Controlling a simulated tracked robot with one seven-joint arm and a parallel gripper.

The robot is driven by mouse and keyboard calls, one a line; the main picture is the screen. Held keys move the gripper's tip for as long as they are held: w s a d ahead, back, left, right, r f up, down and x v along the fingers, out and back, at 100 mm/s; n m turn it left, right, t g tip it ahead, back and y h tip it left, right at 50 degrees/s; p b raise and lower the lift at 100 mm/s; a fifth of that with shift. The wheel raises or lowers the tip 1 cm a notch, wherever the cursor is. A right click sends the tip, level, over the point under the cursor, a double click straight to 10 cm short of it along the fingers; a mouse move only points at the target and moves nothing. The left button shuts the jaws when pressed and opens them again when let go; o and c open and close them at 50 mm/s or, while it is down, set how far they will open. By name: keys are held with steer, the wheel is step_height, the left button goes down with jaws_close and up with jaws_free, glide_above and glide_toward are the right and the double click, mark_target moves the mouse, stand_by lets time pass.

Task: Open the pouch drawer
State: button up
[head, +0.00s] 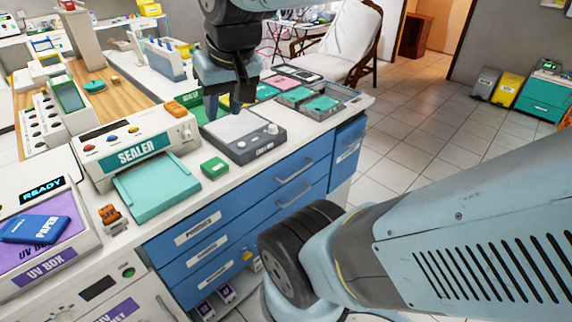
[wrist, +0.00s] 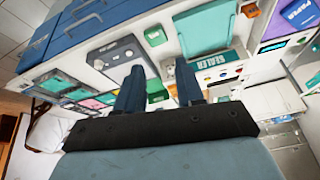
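A bank of blue drawers (head: 250,205) forms the front of the white counter. The top drawer has a white label (head: 197,232) at its left, too small to read surely, and a grey bar handle (head: 295,171). A second handle (head: 294,196) sits just below. The drawer fronts look flush and shut. The blue fronts also show at the upper left of the wrist view (wrist: 75,25). My gripper (head: 223,108) points down above the counter, behind the drawer fronts and near the grey scale. Its two fingers are apart with nothing between them, as the wrist view (wrist: 160,88) also shows.
The grey scale (head: 243,135), a green box (head: 215,168) and the sealer (head: 135,148) with its teal tray (head: 157,187) stand on the counter. Coloured trays (head: 308,98) lie behind the scale. Tiled floor (head: 400,140) is open to the right.

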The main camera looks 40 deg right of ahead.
steer(key=w+d+f+m+g+y, duration=0.2)
steer(key=w+d+f+m+y, duration=0.25)
steer(key=d+f+m, duration=0.55)
steer(key=w+d+f+m+g+y, duration=0.2)
steer(key=w+d+f+m+y, duration=0.3)
steer(key=d+f+m, duration=0.65)
steer(key=s+d+f+m+t, duration=0.6)
steer(key=d+f+m+t, duration=0.15)
steer(key=f+m, duration=0.4)
steer(key=s+d+f+m+t, duration=0.65)
steer(key=f+m+t, duration=0.3)
steer(key=m, duration=0.35)
steer(key=d+f+x, duration=0.1)
steer(key=x, duration=1.2)
steer(key=shift+w+m, duration=0.3)
steer(key=shift+w, duration=0.4)
steer(key=shift+a+h, duration=0.1)
steer(key=shift+h, duration=0.15)
jaws_close()
steer(key=shift+s, duration=0.1)
